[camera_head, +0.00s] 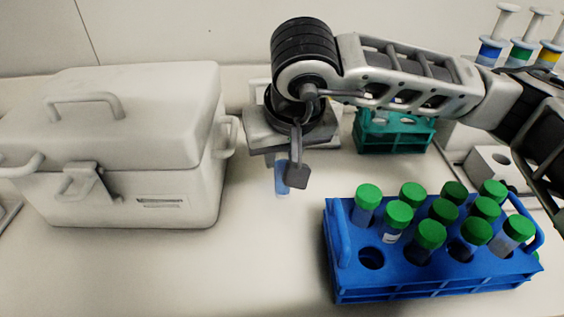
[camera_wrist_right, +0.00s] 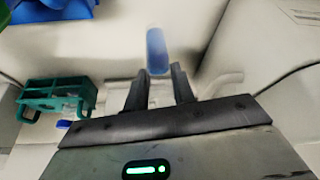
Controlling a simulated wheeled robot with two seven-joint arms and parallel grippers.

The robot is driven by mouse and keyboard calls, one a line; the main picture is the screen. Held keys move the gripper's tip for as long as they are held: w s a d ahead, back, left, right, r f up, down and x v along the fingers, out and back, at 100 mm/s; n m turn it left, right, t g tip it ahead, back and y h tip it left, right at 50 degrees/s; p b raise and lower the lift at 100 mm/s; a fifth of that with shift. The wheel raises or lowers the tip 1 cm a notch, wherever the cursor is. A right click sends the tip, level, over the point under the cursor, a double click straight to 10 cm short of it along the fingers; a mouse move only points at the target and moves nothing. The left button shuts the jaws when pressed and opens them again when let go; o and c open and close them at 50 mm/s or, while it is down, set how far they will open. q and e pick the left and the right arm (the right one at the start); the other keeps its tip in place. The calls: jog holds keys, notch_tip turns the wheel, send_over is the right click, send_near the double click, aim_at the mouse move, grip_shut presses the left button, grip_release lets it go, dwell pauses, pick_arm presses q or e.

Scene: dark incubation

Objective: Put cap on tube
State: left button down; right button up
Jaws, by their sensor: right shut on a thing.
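My right gripper (camera_head: 290,170) comes in from the right and points down at the middle of the table. It is shut on a tube (camera_head: 282,178) with blue contents, held hanging above the table. The tube (camera_wrist_right: 157,50) also shows beyond the fingertips (camera_wrist_right: 160,82) in the right wrist view. The gripper hides the tube's upper end, so I cannot tell whether a cap is on it. No loose cap shows. Several tubes with green caps (camera_head: 411,194) stand in the blue rack (camera_head: 440,283) at the front right. My left gripper is not in view.
A white lidded box (camera_head: 130,130) with handles fills the left. A teal rack (camera_head: 395,138) stands behind the gripper on the right. White holders with blue, green and yellow bands (camera_head: 522,50) stand at the back right. The table's front middle (camera_head: 260,260) is clear.

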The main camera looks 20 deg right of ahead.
aim_at(283, 168)
notch_tip(283, 168, down, 3)
jog(key=shift+f+p, duration=0.1)
jog(key=shift+p, duration=0.4)
jog(key=shift+f+b, duration=0.2)
jog(key=shift+b, duration=0.15)
jog(key=o, duration=1)
jog(key=shift+r, duration=0.1)
jog(key=shift+r, duration=0.1)
